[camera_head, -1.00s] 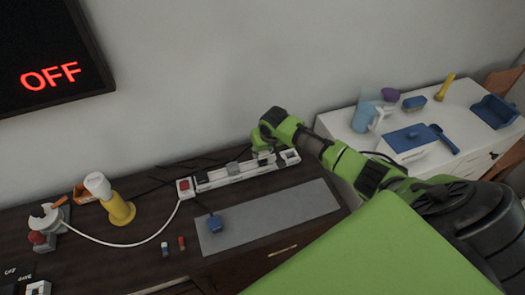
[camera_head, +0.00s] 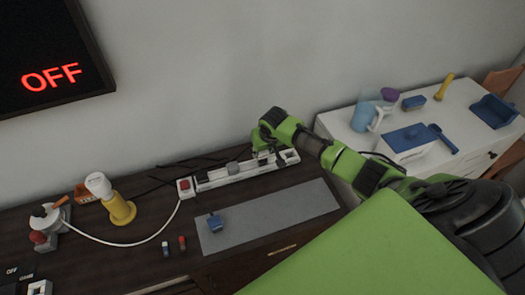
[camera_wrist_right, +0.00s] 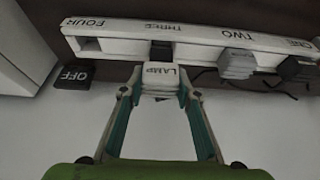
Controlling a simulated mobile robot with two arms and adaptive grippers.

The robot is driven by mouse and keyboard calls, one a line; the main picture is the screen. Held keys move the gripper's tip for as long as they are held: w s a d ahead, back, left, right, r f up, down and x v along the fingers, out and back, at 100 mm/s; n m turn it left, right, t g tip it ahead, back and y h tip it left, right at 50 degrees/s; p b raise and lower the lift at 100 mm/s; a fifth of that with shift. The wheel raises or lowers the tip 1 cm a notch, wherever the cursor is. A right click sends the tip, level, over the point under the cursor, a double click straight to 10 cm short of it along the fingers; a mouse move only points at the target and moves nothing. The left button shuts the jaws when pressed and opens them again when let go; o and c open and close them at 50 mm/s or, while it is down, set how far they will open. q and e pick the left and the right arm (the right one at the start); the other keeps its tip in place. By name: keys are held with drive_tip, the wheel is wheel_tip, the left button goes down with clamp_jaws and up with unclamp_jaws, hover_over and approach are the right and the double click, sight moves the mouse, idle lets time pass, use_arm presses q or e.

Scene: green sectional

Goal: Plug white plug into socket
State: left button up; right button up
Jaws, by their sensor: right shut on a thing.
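A white plug labelled LAMP (camera_wrist_right: 160,72) is between the two fingers of my right gripper (camera_wrist_right: 158,92) in the right wrist view. The gripper is shut on it. The white socket strip (camera_head: 215,180) lies along the back of the dark desk; my right gripper (camera_head: 266,150) is over its right part. In the wrist view the strip (camera_wrist_right: 200,33) is marked FOUR, THREE, TWO and ONE. The plug is in line with THREE, with a dark patch between them. I cannot tell whether the plug touches the socket. My left gripper is not in view.
In the wrist view, a grey plug (camera_wrist_right: 237,65) sits at TWO and a dark plug (camera_wrist_right: 293,69) at ONE. A dark OFF block (camera_wrist_right: 74,76) is near FOUR. On the desk are a red switch (camera_head: 185,184), a yellow lamp (camera_head: 118,208) and a grey mat (camera_head: 270,214). The wall screen (camera_head: 48,70) reads OFF.

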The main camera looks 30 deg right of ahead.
sight(262, 157)
drive_tip(key=shift+f+b, duration=0.95)
drive_tip(key=shift+f, duration=0.8)
drive_tip(key=o, duration=1.2)
drive_tip(key=shift+c, duration=0.2)
drive_tip(key=v, duration=1.2)
